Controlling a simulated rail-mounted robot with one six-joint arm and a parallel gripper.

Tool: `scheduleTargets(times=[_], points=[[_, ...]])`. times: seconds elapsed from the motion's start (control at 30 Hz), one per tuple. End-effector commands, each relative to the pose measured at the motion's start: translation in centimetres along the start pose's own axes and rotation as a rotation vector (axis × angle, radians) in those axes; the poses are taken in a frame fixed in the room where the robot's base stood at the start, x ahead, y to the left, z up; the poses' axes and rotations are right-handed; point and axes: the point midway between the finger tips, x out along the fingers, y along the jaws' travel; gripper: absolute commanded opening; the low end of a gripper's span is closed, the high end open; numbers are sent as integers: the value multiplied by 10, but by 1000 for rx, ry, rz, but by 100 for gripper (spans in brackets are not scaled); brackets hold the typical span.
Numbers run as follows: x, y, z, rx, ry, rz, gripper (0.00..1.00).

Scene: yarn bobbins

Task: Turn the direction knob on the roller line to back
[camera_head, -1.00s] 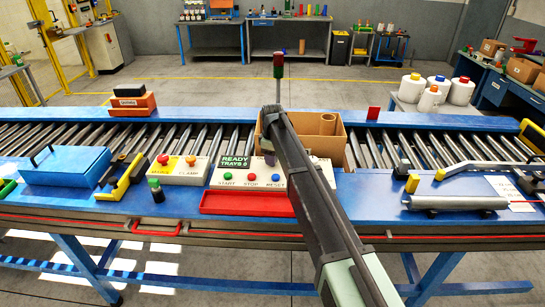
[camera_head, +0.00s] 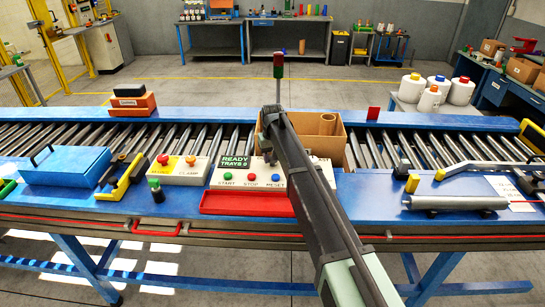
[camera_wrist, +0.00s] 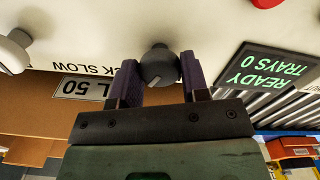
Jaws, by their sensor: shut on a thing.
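The dark round knob (camera_wrist: 158,66) sits on a white panel (camera_wrist: 100,25) in the wrist view. My gripper (camera_wrist: 159,62) has its two purple-padded fingers on either side of the knob, shut on it. Upside-down lettering beside it reads "CK SLOW", partly cut off by the gripper. In the head view my arm covers most of this part of the panel, and the knob cannot be made out.
A second, pale knob (camera_wrist: 14,50) is at the wrist view's left edge. The green READY TRAYS sign (camera_head: 236,162), START, STOP and RESET buttons and a red tray (camera_head: 247,204) lie left of my arm. A cardboard box (camera_head: 335,150) stands behind on the rollers.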

Motion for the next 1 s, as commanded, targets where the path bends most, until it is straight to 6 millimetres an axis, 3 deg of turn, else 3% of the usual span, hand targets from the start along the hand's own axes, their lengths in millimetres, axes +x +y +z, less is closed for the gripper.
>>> scheduleTargets(times=[0.4,1.0], points=[[0,0,0,275,-1,0,18],[0,0,0,350,-1,0,18]])
